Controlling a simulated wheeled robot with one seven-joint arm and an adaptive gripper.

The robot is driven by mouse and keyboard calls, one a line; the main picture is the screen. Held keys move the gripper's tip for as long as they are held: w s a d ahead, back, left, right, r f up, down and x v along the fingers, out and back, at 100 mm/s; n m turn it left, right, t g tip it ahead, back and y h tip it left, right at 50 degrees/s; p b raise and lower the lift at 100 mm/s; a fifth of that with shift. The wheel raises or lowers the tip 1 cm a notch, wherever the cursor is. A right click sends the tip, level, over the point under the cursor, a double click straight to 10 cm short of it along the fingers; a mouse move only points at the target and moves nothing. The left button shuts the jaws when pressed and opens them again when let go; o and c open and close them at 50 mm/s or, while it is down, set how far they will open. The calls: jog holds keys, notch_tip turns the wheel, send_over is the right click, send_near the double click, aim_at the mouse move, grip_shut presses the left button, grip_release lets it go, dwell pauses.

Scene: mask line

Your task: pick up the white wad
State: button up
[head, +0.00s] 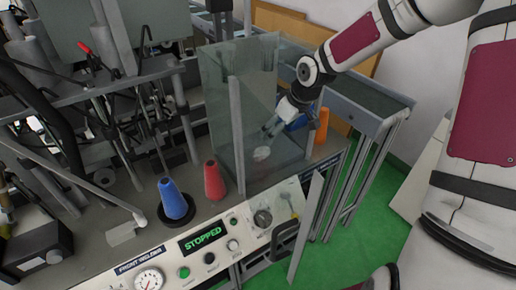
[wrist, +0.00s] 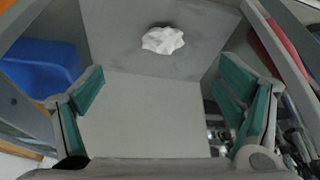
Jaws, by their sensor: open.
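The white wad (wrist: 163,40) is a small crumpled lump lying on a grey surface, at the top middle of the wrist view. In the head view the white wad (head: 262,153) shows through a clear-walled enclosure (head: 238,110) on the machine bench. My gripper (wrist: 160,112) is open and empty in the wrist view, its green-padded fingers wide apart. The wad lies beyond the fingertips, between their lines and clear of both. In the head view my gripper (head: 270,130) reaches down toward the wad from the upper right, its fingers partly blurred by the clear panel.
A red cone (head: 214,180) and a blue cone (head: 173,199) stand on the bench to the left of the enclosure. An orange cone (head: 322,126) stands to its right. A blue bin (wrist: 40,66) is at the left of the wrist view. The control panel reads STOPPED (head: 203,237).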

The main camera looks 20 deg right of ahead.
jog(key=b+x, duration=0.1)
jog(key=x, duration=0.7)
jog(key=shift+w+a+f, duration=0.1)
jog(key=shift+w+a, duration=0.05)
jog(key=shift+w, duration=0.15)
jog(key=shift+a+x, duration=0.15)
jog(key=shift+x, duration=1.3)
jog(key=shift+a+x, duration=0.1)
jog(key=shift+x, duration=1.3)
jog(key=shift+s, duration=0.1)
jog(key=c, duration=0.8)
